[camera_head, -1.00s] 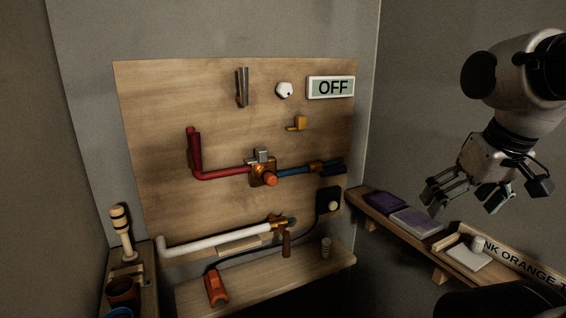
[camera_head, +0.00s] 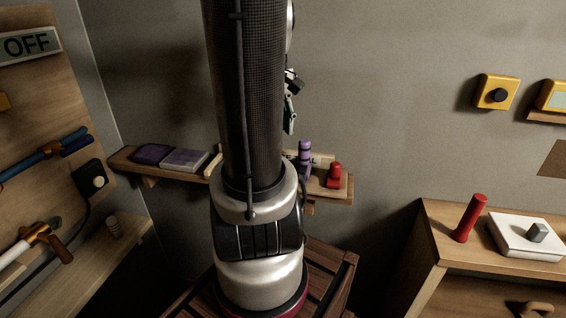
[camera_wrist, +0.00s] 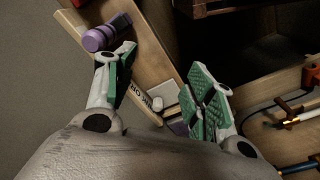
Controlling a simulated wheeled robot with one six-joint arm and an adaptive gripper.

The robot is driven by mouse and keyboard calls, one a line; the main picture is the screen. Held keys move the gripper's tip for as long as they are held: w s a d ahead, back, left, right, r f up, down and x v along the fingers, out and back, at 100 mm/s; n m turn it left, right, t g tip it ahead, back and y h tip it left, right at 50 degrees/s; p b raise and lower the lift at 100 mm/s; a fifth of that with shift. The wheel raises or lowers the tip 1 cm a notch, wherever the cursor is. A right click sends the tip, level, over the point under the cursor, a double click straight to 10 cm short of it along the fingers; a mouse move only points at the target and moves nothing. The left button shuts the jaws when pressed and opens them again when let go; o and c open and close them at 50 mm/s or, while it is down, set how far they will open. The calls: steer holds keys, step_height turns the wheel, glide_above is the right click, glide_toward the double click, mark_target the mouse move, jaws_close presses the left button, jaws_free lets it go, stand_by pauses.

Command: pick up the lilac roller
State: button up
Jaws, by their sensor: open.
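The lilac roller (camera_head: 305,155) stands on the narrow wall shelf (camera_head: 342,193), just right of my arm in the head view. It also shows in the wrist view (camera_wrist: 98,38), at the upper left on the shelf. My gripper (camera_wrist: 160,75) is open and empty, with green pads on its fingers. In the wrist view the roller lies beyond the tip of the left finger, outside the gap between the fingers. In the head view my gripper (camera_head: 291,103) is mostly hidden behind my arm and appears above the shelf, near the roller.
A red object (camera_head: 335,175) stands right of the roller. A lettered strip (camera_head: 322,160) runs behind them. A cabinet (camera_head: 432,235) with a red cylinder (camera_head: 469,218) stands right.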

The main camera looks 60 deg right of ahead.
mark_target(304, 141)
steer(key=s+d+n, duration=0.1)
steer(key=d+n, duration=0.1)
steer(key=s+d+f+n, duration=0.1)
steer(key=d+n, duration=0.2)
steer(key=s+d+f+n, duration=0.1)
steer(key=d+n, duration=0.1)
steer(key=d, duration=0.1)
steer(key=shift+s+d+f+y, duration=0.1)
steer(key=shift+s+d+y, duration=0.1)
steer(key=shift+s+y, duration=0.15)
steer(key=shift+w+d+r+n, duration=0.1)
steer(key=shift+r+n, duration=0.05)
steer(key=shift+n, duration=0.4)
steer(key=shift+w+d+r+n, duration=0.1)
steer(key=shift+n, duration=0.45)
steer(key=n, duration=0.3)
steer(key=f, duration=0.7)
steer(key=shift+s+d+f, duration=0.2)
steer(key=shift+d+f, duration=0.15)
steer(key=shift+d, duration=0.05)
jaws_close()
